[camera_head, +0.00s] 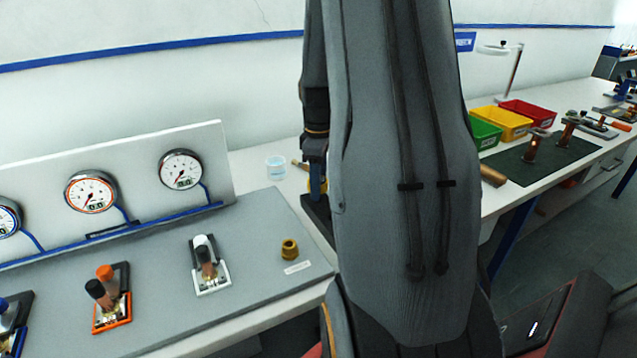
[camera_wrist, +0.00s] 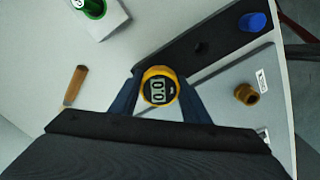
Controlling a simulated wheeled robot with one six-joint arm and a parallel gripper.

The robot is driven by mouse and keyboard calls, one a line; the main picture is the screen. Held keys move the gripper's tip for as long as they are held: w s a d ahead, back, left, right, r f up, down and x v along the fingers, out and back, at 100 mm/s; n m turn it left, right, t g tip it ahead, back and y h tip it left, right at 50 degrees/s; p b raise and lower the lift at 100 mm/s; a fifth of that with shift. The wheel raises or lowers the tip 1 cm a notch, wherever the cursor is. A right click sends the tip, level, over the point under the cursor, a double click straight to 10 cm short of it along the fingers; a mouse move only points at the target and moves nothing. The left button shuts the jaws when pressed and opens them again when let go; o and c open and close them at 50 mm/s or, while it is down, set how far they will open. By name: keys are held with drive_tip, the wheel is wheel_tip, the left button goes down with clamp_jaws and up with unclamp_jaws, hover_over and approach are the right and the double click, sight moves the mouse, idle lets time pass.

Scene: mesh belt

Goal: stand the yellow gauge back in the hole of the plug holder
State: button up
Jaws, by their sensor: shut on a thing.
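In the wrist view the yellow gauge (camera_wrist: 174,78), with a dark round display, sits between the two dark blue fingers of my gripper (camera_wrist: 159,90). My gripper is shut on it. The plug holder (camera_wrist: 222,33) is a black bar beyond the gauge, with a dark empty hole (camera_wrist: 201,47) and a blue plug (camera_wrist: 252,22) at its right end. The gauge appears beside and below the hole in the picture; its height above the holder cannot be told. In the head view my arm hides much of this area; part of the dark holder (camera_head: 317,212) shows beside it.
A brass fitting (camera_wrist: 246,95) stands on the grey panel right of my gripper. A wooden-handled tool (camera_wrist: 75,85) lies to the left, and a green round thing (camera_wrist: 90,8) sits at the top. Pressure gauges (camera_head: 91,191) and valves (camera_head: 209,264) stand at left in the head view.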

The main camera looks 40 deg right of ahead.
drive_tip(key=shift+f, duration=1.2)
idle(0.5)
drive_tip(key=o, duration=1.3)
drive_tip(key=shift+o, duration=0.2)
drive_tip(key=shift+r+b, duration=1.15)
drive_tip(key=shift+r, duration=2.75)
drive_tip(key=shift+a, duration=0.1)
